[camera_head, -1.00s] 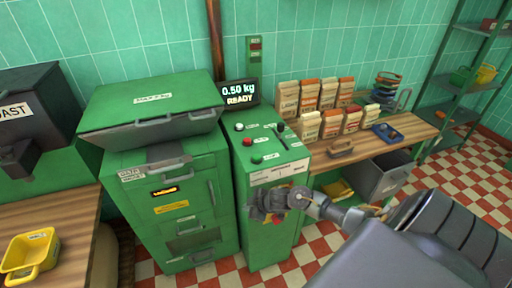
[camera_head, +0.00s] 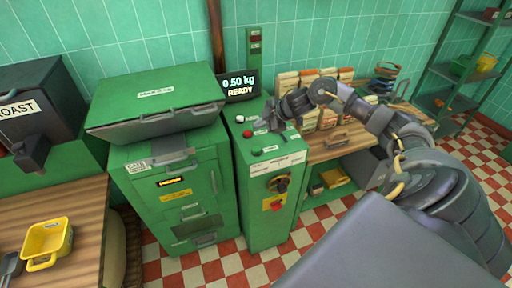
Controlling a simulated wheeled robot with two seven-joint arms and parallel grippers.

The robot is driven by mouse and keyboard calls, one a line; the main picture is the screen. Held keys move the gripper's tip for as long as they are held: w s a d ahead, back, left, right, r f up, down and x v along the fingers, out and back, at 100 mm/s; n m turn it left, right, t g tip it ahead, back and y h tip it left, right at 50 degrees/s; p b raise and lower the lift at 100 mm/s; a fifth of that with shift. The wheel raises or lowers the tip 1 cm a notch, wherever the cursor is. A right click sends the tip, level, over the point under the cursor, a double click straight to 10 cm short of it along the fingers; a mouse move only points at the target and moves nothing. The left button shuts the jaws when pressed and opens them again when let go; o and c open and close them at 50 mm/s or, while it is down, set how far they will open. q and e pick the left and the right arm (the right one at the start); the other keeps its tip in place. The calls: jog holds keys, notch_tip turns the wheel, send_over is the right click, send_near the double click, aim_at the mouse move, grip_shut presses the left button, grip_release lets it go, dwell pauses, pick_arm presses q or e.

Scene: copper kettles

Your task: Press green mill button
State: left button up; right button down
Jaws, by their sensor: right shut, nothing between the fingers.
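The green mill cabinet (camera_head: 265,227) stands in the middle, with a sloped control panel on top. A green button (camera_head: 256,152) sits near the panel's front edge. A red button (camera_head: 247,133) and a white button (camera_head: 240,119) sit behind it along the left side. My right gripper (camera_head: 268,121) is shut and empty over the back right of the panel, behind and right of the green button. It hides the controls there; whether it touches the panel I cannot tell. My left gripper is not in view.
The display (camera_head: 239,87) behind the panel reads 0.50 kg READY. A dark knob (camera_head: 278,184) and a red button on yellow (camera_head: 275,204) are on the cabinet front. A green hopper cabinet (camera_head: 170,185) stands left, a wooden shelf with bags (camera_head: 287,82) right.

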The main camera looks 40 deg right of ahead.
jog(key=shift+f, duration=0.1)
jog(key=b, duration=0.7)
send_over(259, 150)
notch_tip(259, 150, down, 7)
jog(key=shift+d+r, duration=0.1)
jog(key=shift+f+b, duration=0.45)
jog(key=shift+f, duration=0.5)
dwell(0.9)
jog(key=shift+f, duration=0.4)
jog(key=shift+f+b, duration=0.35)
jog(key=shift+f, duration=0.2)
dwell(0.6)
dwell(0.3)
jog(key=shift+r+p, duration=0.95)
jog(key=shift+p, duration=0.05)
